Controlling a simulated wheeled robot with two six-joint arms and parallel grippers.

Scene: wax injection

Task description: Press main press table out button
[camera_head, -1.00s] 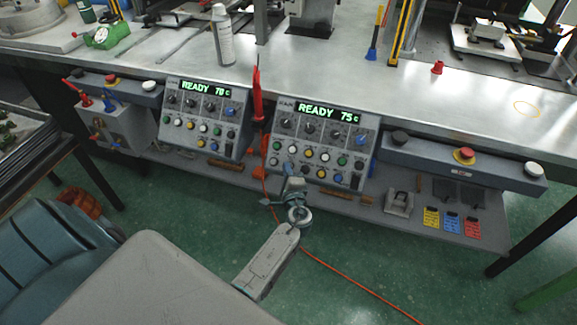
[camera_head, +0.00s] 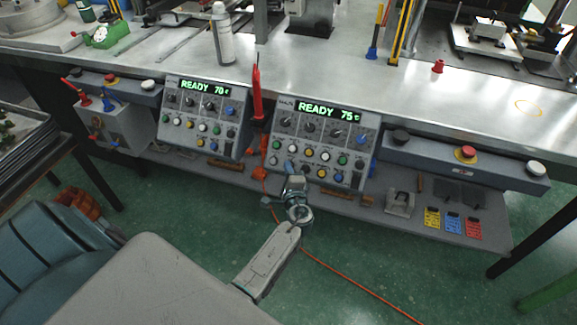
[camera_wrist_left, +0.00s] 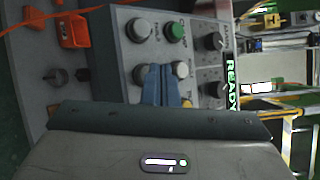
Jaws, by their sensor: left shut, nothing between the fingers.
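The main press control panel (camera_head: 325,125) is taken to be the right one, with a green "READY 75 c" display, knobs and rows of coloured buttons. The labels are too small to read in the head view, so I cannot tell which is the table out button. My left gripper (camera_head: 291,167) is in front of the panel's lower left part. In the left wrist view the blue fingers (camera_wrist_left: 162,72) are shut and empty. A green button (camera_wrist_left: 175,30) lies beyond. My right gripper is out of view.
A second panel (camera_head: 205,115) reading "READY 70 c" stands to the left. A red tool (camera_head: 257,95) hangs between the panels. An emergency stop button (camera_head: 465,153) is on the right console. An orange cable (camera_head: 350,280) crosses the floor.

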